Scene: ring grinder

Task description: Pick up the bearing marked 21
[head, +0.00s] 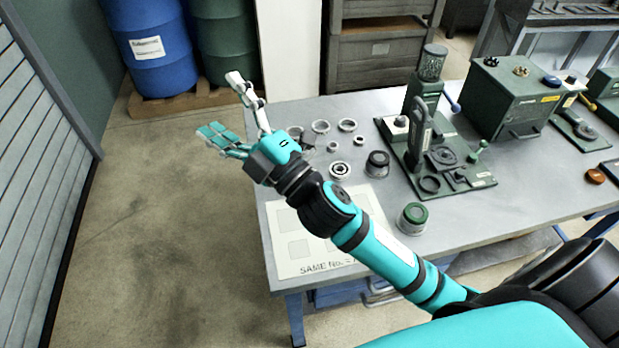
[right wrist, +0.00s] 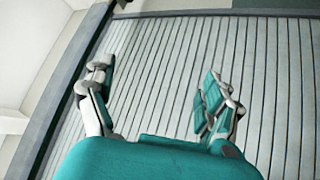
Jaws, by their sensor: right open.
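Several metal rings and bearings lie on the grey workbench (head: 480,212), among them a ring (head: 320,126), another ring (head: 347,124), a small ring (head: 331,146) and a bearing with a dark inner part (head: 340,170). No number is legible on any of them, so I cannot tell which is marked 21. My right gripper (head: 222,106) is open and empty, raised at the bench's left end with its fingers pointing away from the bearings. In the right wrist view the gripper (right wrist: 157,88) faces a slatted wall. My left gripper is not in view.
A dark-topped round container (head: 377,164) and a green-lidded jar (head: 413,217) stand nearby. A pale marked sheet (head: 290,262) lies at the front left, partly under my arm.

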